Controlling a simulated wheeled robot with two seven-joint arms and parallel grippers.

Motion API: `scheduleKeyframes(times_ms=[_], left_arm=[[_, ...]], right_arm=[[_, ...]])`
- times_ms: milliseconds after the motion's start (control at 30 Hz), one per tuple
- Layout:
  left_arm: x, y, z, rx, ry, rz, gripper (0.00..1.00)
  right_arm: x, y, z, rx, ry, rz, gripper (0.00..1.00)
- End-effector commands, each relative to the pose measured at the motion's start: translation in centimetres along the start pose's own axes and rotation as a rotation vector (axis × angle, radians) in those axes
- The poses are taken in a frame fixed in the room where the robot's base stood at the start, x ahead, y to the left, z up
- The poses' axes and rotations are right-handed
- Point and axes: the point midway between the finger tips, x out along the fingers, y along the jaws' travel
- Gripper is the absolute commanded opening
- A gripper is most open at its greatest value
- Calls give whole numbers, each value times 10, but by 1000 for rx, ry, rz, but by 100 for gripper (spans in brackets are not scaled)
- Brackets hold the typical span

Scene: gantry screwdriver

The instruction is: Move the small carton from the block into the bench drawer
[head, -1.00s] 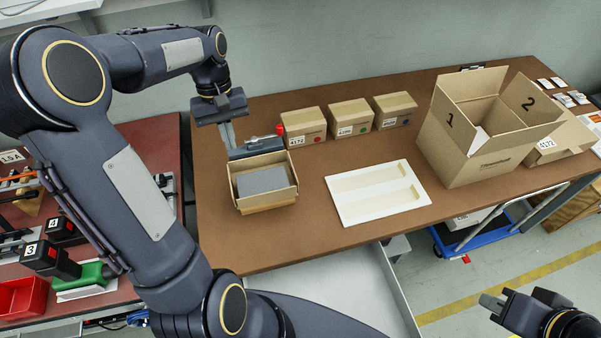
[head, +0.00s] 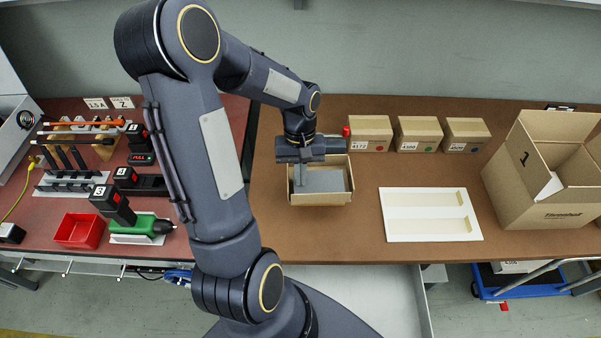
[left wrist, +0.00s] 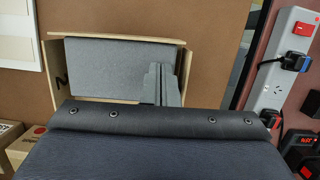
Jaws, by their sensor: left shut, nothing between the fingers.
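The small carton (head: 322,198) is an open brown box with a grey filling, standing on the bench left of the white tray. It fills the upper middle of the left wrist view (left wrist: 110,40). The block under it cannot be made out clearly now. My left gripper (head: 300,178) is shut and empty, its fingers over the left part of the carton's grey filling. In the left wrist view the fingers (left wrist: 162,85) overlap the carton's opening; touching cannot be told. The drawer (head: 370,295) is a pale open space under the bench front, partly hidden by my arm. My right gripper is not in view.
Three closed cartons (head: 418,132) stand behind, right of the small carton, with a red-topped item (head: 346,131) beside them. A white tray (head: 430,234) and a large open box (head: 545,180) are to the right. Tools and a red bin (head: 80,230) fill the left bench.

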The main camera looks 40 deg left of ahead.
Motion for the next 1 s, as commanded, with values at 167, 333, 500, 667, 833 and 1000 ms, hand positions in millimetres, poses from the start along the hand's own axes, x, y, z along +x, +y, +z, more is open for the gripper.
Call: scheduleKeyframes(times_ms=[167,333,500,667,833,1000], left_arm=[[1,0,3,0,0,0,0],[1,0,3,0,0,0,0],[3,0,10,2,0,-1,0],[4,0,17,0,0,0,0],[4,0,17,0,0,0,0],[-3,0,16,0,3,1,0]], right_arm=[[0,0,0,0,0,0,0],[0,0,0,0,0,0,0],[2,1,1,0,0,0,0],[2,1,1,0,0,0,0],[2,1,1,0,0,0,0],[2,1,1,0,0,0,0]])
